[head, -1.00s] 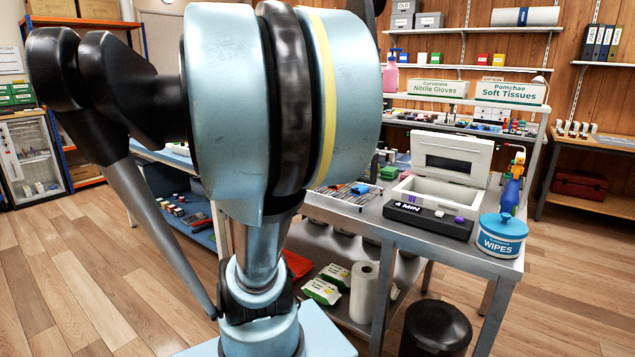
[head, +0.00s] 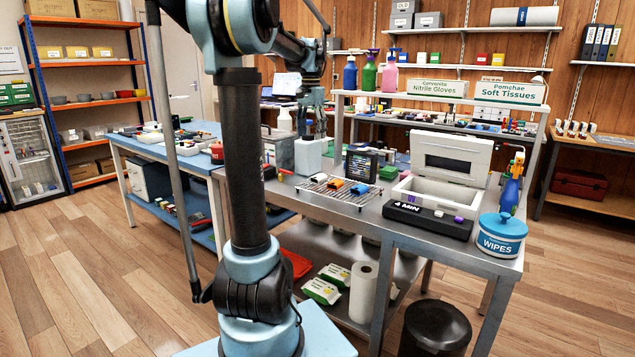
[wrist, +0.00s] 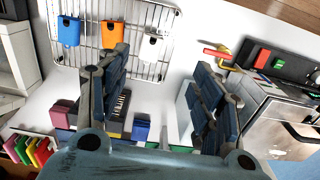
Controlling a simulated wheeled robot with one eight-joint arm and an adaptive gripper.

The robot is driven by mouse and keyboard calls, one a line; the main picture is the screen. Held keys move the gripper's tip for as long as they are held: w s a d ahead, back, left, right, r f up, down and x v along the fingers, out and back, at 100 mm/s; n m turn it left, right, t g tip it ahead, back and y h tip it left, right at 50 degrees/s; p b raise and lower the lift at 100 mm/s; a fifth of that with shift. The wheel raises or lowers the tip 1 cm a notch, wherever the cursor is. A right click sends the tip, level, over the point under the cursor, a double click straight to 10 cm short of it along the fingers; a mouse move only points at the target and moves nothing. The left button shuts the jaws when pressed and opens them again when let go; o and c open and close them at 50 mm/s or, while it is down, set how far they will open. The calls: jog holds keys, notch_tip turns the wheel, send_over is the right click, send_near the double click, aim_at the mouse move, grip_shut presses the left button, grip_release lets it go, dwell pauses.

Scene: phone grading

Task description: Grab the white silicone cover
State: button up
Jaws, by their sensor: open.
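The white silicone cover (wrist: 154,46) lies on a wire rack (wrist: 88,43), right of an orange cover (wrist: 112,35) and a blue cover (wrist: 68,30). In the head view the white cover (head: 318,177) is at the rack's left end, beside the orange cover (head: 335,183) and the blue cover (head: 360,188). My gripper (wrist: 158,95) is open, with nothing seen between its fingers. The white cover shows beyond the fingers, apart from them. In the head view my gripper (head: 311,128) points down, behind and above the rack.
A white block (head: 311,155) stands under my gripper in the head view; whether they touch is unclear. A dark boxed device (head: 362,163) stands behind the rack. An open white case (head: 440,195) and a blue wipes tub (head: 502,235) are to the right.

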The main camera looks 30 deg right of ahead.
aim_at(318, 176)
jog(key=shift+m, duration=0.4)
jog(key=d+f, duration=0.1)
jog(key=f, duration=0.4)
jog(key=d+f, duration=0.1)
jog(key=f, duration=0.5)
jog(key=d+f, duration=0.1)
jog(key=f, duration=0.5)
jog(key=shift+d, duration=0.2)
jog(key=c, duration=1)
